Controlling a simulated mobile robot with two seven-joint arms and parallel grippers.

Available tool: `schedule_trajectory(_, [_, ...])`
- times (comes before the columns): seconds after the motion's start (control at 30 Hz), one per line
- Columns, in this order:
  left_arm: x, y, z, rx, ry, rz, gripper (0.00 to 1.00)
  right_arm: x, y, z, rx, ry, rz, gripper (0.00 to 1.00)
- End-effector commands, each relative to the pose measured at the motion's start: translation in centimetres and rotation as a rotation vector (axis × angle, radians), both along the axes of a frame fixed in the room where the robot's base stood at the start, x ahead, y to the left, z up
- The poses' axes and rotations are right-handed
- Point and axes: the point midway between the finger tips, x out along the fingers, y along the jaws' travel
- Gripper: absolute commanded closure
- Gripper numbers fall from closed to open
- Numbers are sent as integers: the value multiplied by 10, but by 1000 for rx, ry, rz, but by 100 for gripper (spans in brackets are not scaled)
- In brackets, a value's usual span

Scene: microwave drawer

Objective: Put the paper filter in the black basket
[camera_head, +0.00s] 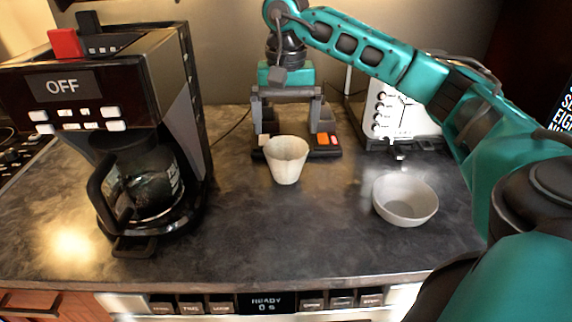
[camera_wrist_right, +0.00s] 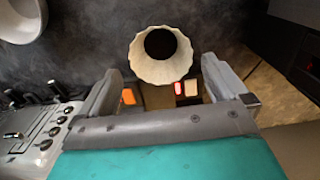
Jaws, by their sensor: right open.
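The paper filter (camera_head: 286,162) is a pale fluted cup standing upright on the dark counter, left of centre. It also shows in the right wrist view (camera_wrist_right: 139,62), seen from above with its dark inside. My right gripper (camera_head: 288,122) is open and empty, just behind the filter, with its fingers apart. In the right wrist view the gripper (camera_wrist_right: 165,85) has the filter beyond its fingertips. I cannot clearly pick out a separate black basket; a black part (camera_head: 128,143) sits above the glass carafe in the coffee maker. My left gripper is not in view.
The black coffee maker (camera_head: 172,95) marked OFF stands at left, with its carafe (camera_head: 150,183). A grey bowl (camera_head: 405,205) is at right. A white toaster-like appliance (camera_head: 405,115) and a low black device (camera_head: 325,147) with orange and red buttons stand behind. The front middle counter is clear.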

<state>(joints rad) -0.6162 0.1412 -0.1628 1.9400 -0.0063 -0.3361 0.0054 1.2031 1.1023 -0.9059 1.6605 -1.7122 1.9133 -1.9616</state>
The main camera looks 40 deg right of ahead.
Motion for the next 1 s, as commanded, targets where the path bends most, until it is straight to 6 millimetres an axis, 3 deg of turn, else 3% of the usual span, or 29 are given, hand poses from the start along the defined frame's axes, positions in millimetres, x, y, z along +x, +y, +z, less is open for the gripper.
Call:
schedule_trajectory(0.33, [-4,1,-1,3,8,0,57,7,-7,-45,-1,3,-1,0])
schedule_trajectory(0.67, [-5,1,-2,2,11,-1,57,7,-7,-52,-1,1,0,1])
schedule_trajectory(1.0, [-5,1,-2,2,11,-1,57,7,-7,-51,-1,1,0,34])
